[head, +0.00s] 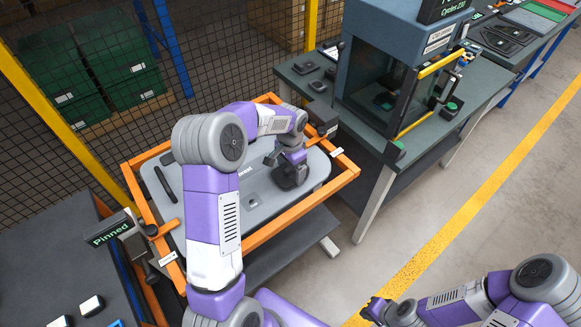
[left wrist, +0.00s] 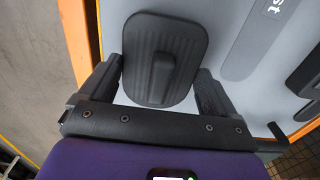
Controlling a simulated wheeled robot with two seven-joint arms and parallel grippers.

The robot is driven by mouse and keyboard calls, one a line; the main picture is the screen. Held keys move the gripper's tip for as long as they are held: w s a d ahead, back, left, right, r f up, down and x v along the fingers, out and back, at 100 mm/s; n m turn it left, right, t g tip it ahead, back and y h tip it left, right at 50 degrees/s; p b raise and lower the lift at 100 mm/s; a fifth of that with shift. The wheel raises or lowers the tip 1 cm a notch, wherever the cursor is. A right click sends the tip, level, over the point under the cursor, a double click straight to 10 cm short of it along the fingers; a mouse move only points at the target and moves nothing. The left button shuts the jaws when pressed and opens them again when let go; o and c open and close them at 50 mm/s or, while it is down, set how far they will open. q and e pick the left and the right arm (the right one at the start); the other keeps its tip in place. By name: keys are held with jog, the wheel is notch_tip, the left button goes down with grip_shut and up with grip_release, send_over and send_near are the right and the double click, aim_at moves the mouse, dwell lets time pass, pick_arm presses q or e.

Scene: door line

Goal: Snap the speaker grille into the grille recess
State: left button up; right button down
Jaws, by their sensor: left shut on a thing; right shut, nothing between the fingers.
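The speaker grille (head: 290,179) is a dark rounded plate with ribs and a raised bar in its middle. My left gripper (head: 293,162) is shut on it at the right part of the grey door panel (head: 225,178). In the left wrist view the grille (left wrist: 181,42) shows between the two fingers of my left gripper (left wrist: 160,85), flat over the panel. I cannot tell whether it touches the panel or is seated. The grille recess is not visible; the grille may cover it. My right gripper (head: 376,309) is shut and empty, over the floor at the bottom.
An orange frame (head: 258,238) surrounds the panel. A bench with a glazed machine (head: 390,75) stands behind right. A dark table (head: 45,265) is at left. The floor at right is clear.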

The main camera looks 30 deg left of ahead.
pick_arm(q)
jog(key=shift+f+b, duration=0.55)
jog(key=shift+f, duration=0.45)
dwell(1.2)
jog(key=o, duration=0.9)
jog(key=shift+c, duration=0.2)
jog(key=shift+r+p, duration=0.4)
jog(key=shift+r, duration=3.4)
